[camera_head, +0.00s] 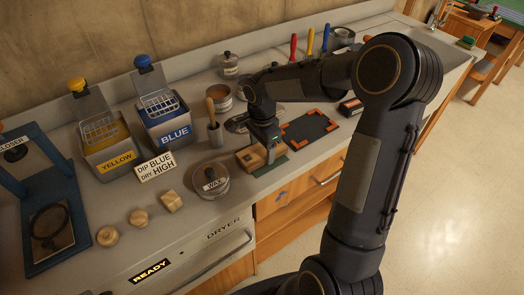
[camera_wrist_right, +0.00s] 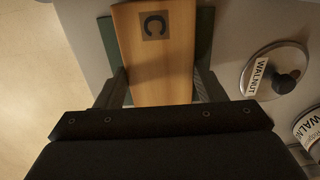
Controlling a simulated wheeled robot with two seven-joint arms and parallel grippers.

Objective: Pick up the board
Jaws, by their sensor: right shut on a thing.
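The board (camera_head: 249,158) is a light wooden piece near the counter's front edge. In the right wrist view the board (camera_wrist_right: 155,65) shows a dark square with the letter C. My right gripper (camera_head: 268,148) is shut on it, with a finger at each long side (camera_wrist_right: 158,88). A dark green mat (camera_head: 270,167) lies under the board and shows along both its sides in the wrist view. I cannot tell whether the board touches the mat. My left gripper is not in view.
A black pad with orange corners (camera_head: 310,128) lies right of the board. A wax tin (camera_head: 211,183) stands to its left. Yellow (camera_head: 112,155) and blue (camera_head: 170,130) dip tanks stand further left. A walnut lid (camera_wrist_right: 272,72) lies close by in the wrist view.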

